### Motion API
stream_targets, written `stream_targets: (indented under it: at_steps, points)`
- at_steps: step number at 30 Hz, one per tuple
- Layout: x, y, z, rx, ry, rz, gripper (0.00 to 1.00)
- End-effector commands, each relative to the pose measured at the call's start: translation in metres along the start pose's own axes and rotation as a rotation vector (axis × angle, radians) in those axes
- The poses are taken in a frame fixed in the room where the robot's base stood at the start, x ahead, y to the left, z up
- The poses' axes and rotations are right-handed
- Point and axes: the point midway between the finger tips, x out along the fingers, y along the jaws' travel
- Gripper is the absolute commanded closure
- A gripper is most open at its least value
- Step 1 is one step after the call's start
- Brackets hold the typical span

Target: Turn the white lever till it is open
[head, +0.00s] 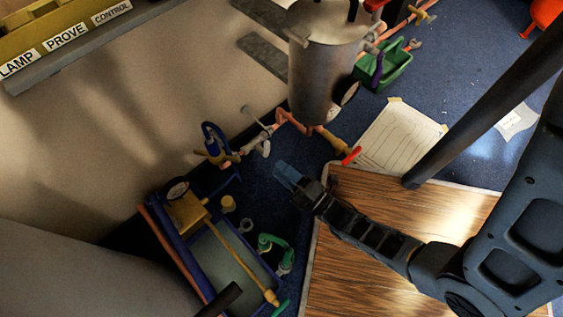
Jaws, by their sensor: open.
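A copper pipe run (290,119) stands low in front of the grey tank, with valves on it. A small white piece (265,148) hangs at the pipe's left part and looks like the white lever; it is too small to tell its exact angle. My gripper (284,171) is open and empty. In the picture it is just below and to the right of the white piece, apart from it. My arm reaches in from the lower right.
A red lever (351,156) and a blue-handled valve (212,142) flank the white piece. A grey tank (322,65) rises behind. A blue-rimmed tray (213,275) with fittings stands lower left. A wooden board (390,210) lies under my arm. Blue carpet lies between.

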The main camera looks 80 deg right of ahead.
Motion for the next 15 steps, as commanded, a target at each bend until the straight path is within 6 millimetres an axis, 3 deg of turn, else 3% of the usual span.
stream_targets:
  at_steps: [11, 15]
  points:
    - [-0.001, 0.001, -0.001, 0.010, 0.003, -0.004, 0.57]
    - [-0.010, 0.015, -0.010, 0.108, 0.028, -0.034, 0.57]
